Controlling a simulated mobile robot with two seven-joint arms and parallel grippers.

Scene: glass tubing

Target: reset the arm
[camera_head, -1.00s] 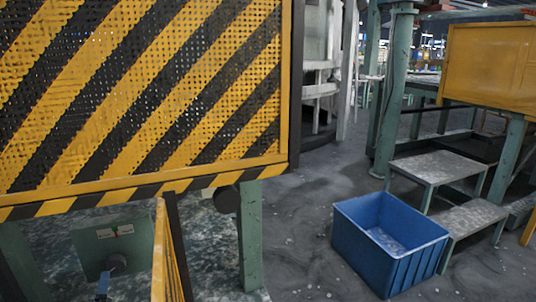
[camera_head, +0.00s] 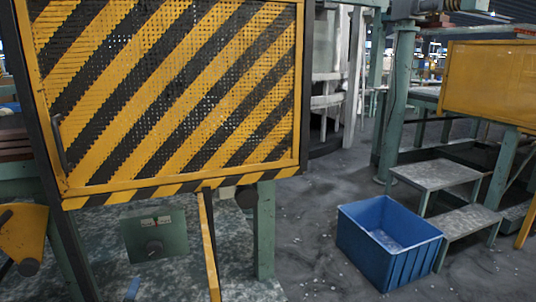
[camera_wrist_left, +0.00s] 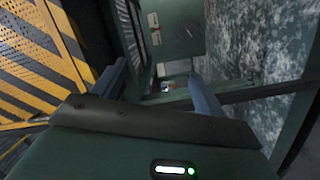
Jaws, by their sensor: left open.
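My left gripper (camera_wrist_left: 152,88) shows in the left wrist view, with its two grey-blue fingers spread apart and nothing between them. Beyond the fingers is a green control box (camera_wrist_left: 180,32), and the yellow and black striped guard (camera_wrist_left: 25,75) is at the left. In the head view the same control box (camera_head: 155,238) sits below the striped guard panel (camera_head: 185,95). No arm can be made out for certain in the head view. My right gripper is in neither view.
A blue bin (camera_head: 388,242) stands on the floor at the right, beside grey metal steps (camera_head: 440,178). A green post (camera_head: 265,230) and a yellow upright (camera_head: 208,245) stand below the guard. Grey floor (camera_head: 310,215) between post and bin is clear.

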